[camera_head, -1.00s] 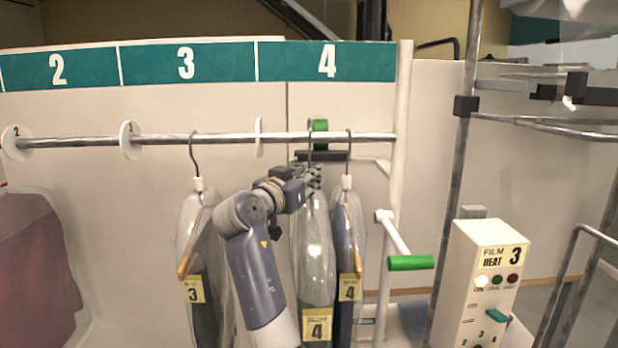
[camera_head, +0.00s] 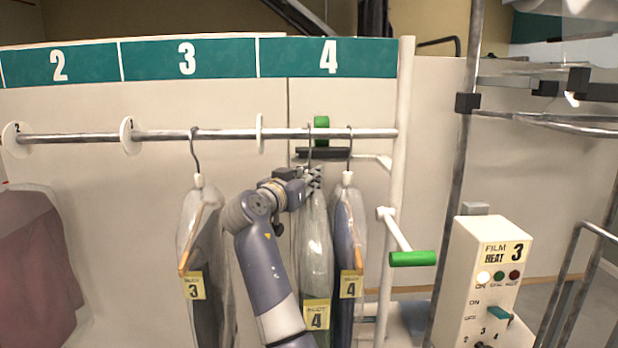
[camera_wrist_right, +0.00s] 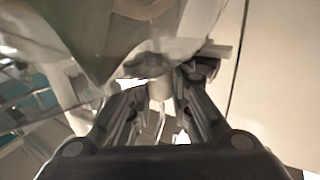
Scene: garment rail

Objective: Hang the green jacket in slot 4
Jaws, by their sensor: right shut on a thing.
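The green jacket, in a clear bag (camera_head: 316,245) with a yellow slot 4 tag (camera_head: 317,314), hangs below the number 4 sign (camera_head: 328,59). Its hanger hook reaches the height of the rail (camera_head: 225,133); I cannot tell whether it rests on it. My right gripper (camera_head: 313,178) is shut on the hanger's neck. In the right wrist view the white neck (camera_wrist_right: 160,88) is between the fingers, with dark greenish cloth (camera_wrist_right: 85,40) under film beside it. A dark bagged garment, also tagged 4 (camera_head: 350,284), hangs close on the right. My left gripper is not in view.
A bagged garment tagged 3 (camera_head: 193,286) hangs left of my arm. A white divider disc (camera_head: 259,133) is on the rail between them. A white post (camera_head: 403,180) ends the rail. A green-gripped handle (camera_head: 413,259) and a control box (camera_head: 486,280) stand right.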

